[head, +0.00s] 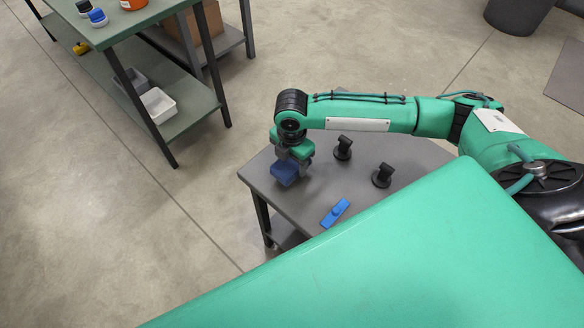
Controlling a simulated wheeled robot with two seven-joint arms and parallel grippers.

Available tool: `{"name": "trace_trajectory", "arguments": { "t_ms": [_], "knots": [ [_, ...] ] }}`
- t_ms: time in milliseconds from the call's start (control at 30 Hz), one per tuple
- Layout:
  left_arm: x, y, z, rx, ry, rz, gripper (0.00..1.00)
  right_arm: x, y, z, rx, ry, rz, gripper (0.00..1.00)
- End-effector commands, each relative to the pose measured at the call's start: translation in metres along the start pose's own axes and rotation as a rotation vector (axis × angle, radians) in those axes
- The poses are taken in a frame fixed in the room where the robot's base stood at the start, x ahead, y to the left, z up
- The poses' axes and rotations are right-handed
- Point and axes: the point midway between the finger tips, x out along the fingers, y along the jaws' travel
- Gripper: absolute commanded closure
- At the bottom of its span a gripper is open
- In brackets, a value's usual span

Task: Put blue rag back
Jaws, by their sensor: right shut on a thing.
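My right gripper (286,163) is at the left end of a small grey table (300,205), pointing down. It is shut on a dark blue block-like thing, which looks like the blue rag (285,174). I cannot tell whether the rag touches the tabletop or hangs just above it. The fingertips are partly hidden by the wrist and the rag. My left gripper is not in view.
On the grey table stand two black upright holders (343,148) (382,176), and a flat bright blue piece (335,213) lies near the front edge. A green workbench (115,28) with a lower shelf stands at the upper left. Open floor lies between them.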

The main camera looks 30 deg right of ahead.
Motion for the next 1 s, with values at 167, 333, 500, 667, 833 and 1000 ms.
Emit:
{"name": "trace_trajectory", "arguments": {
  "t_ms": [167, 333, 500, 667, 833, 1000],
  "knots": [
    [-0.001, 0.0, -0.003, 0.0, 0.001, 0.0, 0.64, 0.028, -0.001, -0.001, 0.001, 0.001, -0.005, 0.62],
    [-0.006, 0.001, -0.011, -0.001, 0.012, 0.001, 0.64, 0.039, -0.001, 0.0, 0.001, 0.0, -0.001, 0.62],
    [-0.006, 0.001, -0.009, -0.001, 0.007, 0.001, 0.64, 0.038, -0.001, 0.0, 0.0, 0.0, -0.001, 0.62],
    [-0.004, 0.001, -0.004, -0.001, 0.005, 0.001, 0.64, 0.041, -0.001, 0.0, 0.001, 0.0, -0.002, 0.33],
    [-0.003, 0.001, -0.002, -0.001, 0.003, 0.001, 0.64, 0.041, -0.001, 0.0, 0.0, 0.0, -0.002, 0.19],
    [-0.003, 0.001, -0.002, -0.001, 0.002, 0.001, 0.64, 0.041, -0.001, 0.0, 0.0, 0.0, -0.002, 0.19]
  ]
}}
